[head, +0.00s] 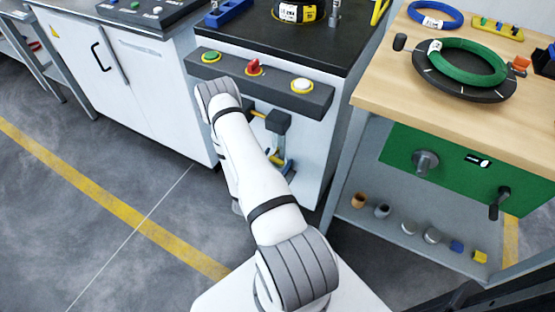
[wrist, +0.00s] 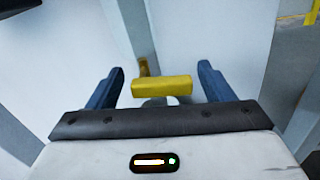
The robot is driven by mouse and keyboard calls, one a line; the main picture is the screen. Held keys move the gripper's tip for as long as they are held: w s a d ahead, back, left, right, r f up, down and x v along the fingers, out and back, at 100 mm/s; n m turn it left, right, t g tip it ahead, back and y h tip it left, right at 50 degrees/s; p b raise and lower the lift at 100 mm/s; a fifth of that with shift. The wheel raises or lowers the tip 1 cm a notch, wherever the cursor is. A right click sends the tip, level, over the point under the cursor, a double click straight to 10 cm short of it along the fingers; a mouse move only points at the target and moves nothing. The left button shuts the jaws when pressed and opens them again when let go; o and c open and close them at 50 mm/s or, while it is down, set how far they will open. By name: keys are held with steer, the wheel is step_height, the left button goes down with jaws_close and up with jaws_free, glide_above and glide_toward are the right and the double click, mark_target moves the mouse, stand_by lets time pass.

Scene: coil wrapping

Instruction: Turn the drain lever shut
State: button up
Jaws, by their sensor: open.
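The drain lever (wrist: 162,86), a short yellow bar, lies roughly level across the middle of the wrist view. Another yellow piece (wrist: 143,66) shows just behind its left end. My gripper (wrist: 163,75) is open, with one blue finger on each side of the yellow bar. Gaps show between the bar and both fingers, and the fingers are not closed on it. In the head view my arm covers much of the front of the middle cabinet (head: 313,165). Small yellow and blue parts show beside my forearm there, and I cannot clearly separate gripper from lever.
A grey button panel (head: 280,86) with green, red and white controls sits above on the cabinet. To the right, a wooden-topped bench (head: 385,78) carries a green coil (head: 470,60) on a dark turntable. The open floor (head: 90,200) is at the left.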

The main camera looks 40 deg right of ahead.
steer(key=shift+c, duration=0.3)
steer(key=c, duration=0.9)
steer(key=shift+w+a+r+n, duration=0.1)
steer(key=shift+r+n, duration=0.1)
steer(key=shift+n, duration=0.6)
steer(key=o, duration=0.7)
steer(key=shift+o, duration=1.3)
